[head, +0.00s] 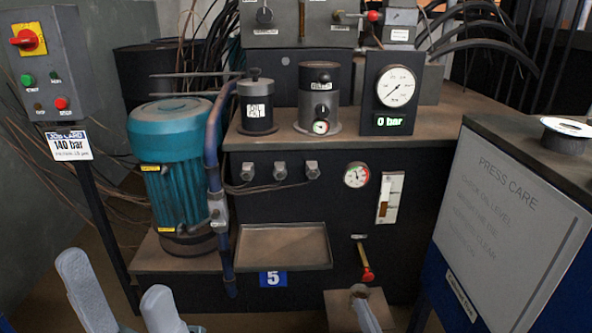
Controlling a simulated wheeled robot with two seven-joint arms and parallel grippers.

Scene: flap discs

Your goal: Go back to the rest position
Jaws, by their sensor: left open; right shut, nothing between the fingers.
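My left gripper (118,290) is at the lower left of the head view. Its two pale grey fingers stand apart with nothing between them. They show in front of the floor and the lower left of the press unit, touching nothing that I can see.
The hydraulic unit has a teal motor (178,165), a drip tray (283,265), a gauge panel (393,90) reading 0 bar and a red-handled valve (366,270). A control post (48,75) stands left, a PRESS CARE cabinet (505,230) right. A brown box (340,310) sits bottom centre.

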